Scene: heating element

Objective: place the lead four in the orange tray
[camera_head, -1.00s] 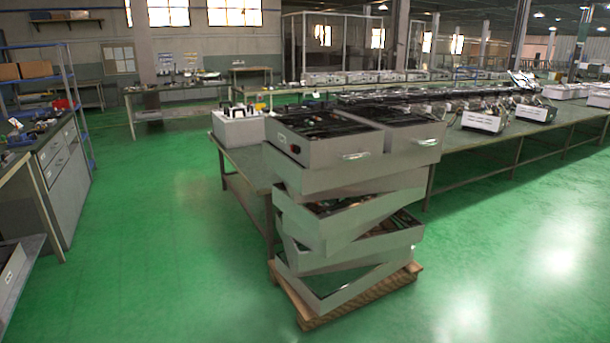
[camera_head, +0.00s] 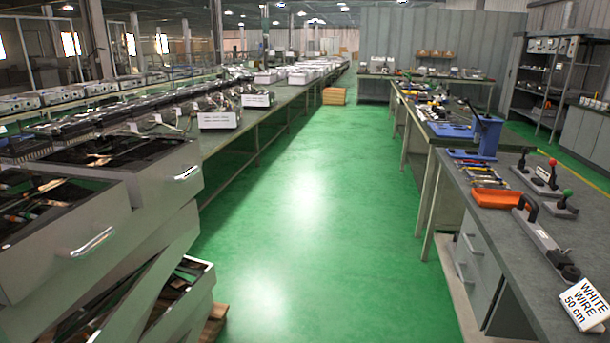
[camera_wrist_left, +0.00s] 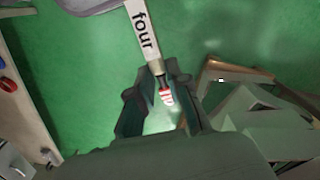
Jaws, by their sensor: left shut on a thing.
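In the left wrist view my left gripper (camera_wrist_left: 158,98) is shut on the lead four (camera_wrist_left: 145,38). The lead shows a pale label reading "four" and a red-and-white striped end between the fingers, held above the green floor. Part of the lead runs out of the top of that view. The orange tray (camera_head: 497,199) sits on the right-hand workbench in the head view, near its front edge. Neither gripper shows in the head view.
The right workbench (camera_head: 560,235) also bears a blue press (camera_head: 487,135), levers with red and green knobs, and a "WHITE WIRE 50 cm" sign (camera_head: 587,304). Stacked grey drawers (camera_head: 170,190) stand at the left. The green floor (camera_head: 310,215) between is clear.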

